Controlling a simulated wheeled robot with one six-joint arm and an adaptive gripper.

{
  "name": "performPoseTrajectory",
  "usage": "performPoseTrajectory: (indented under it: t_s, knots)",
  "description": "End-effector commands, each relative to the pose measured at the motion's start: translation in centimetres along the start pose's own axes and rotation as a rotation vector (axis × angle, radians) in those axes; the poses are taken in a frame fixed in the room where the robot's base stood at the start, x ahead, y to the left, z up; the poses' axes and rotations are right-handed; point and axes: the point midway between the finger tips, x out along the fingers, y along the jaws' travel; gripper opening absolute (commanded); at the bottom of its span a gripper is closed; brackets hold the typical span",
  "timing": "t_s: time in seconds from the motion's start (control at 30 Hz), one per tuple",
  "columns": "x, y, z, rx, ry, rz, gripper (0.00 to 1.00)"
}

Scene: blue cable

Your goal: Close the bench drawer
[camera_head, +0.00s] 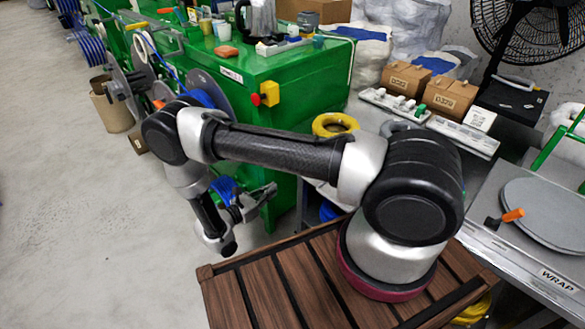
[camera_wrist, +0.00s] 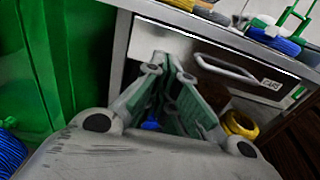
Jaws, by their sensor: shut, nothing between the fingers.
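In the head view my arm hides most of that part of the bench. My gripper (camera_wrist: 166,62) is shut and empty, its fingers pointing toward the bench, left of the handle. Whether the fingertips touch the drawer front is not clear. The gripper also shows in the head view (camera_head: 268,194), low beside the green cabinet.
A green cabinet (camera_head: 290,95) with a red and yellow switch (camera_head: 266,94) stands left of the bench. A yellow coil (camera_head: 335,125), boxes (camera_head: 450,96) and power strips (camera_head: 394,104) lie on the bench. Blue cable is near the floor by the gripper. The floor at left is clear.

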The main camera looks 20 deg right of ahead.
Motion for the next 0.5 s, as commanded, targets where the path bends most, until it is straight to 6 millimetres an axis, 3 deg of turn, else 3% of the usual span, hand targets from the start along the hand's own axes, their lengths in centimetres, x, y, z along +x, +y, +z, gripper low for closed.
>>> performPoseTrajectory:
  t_s: [0.27,0.5]
  knots:
    - [1.5,0.0,0.9,0.011,-0.034,0.0,0.0]
    - [6.4,0.0,1.0,0.01,-0.032,-0.002,0.0]
